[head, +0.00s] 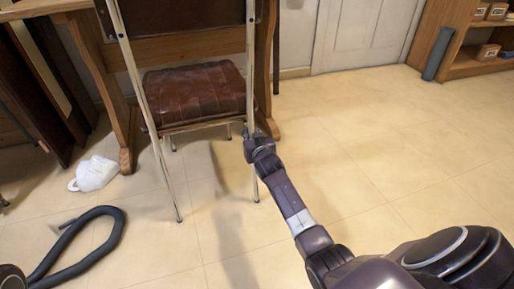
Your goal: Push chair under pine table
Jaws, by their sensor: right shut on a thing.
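The chair (194,91) stands upright in the upper left of the head view, with a brown seat and pale metal legs. Its backrest is toward me and its seat reaches toward the pine table (123,135), which is behind it. The table's wooden legs show on both sides of the chair. My right gripper (250,132) is shut on the chair's right metal upright, a little below seat height. The upright partly hides the fingertips. My left gripper is not in view.
A white jug-like object (93,174) and a dark hose (103,246) lie on the floor at left. Dark brown panels (42,85) lean beside the table. A wooden shelf (466,63) and a dark roll (437,54) stand at upper right. The tiled floor at right is clear.

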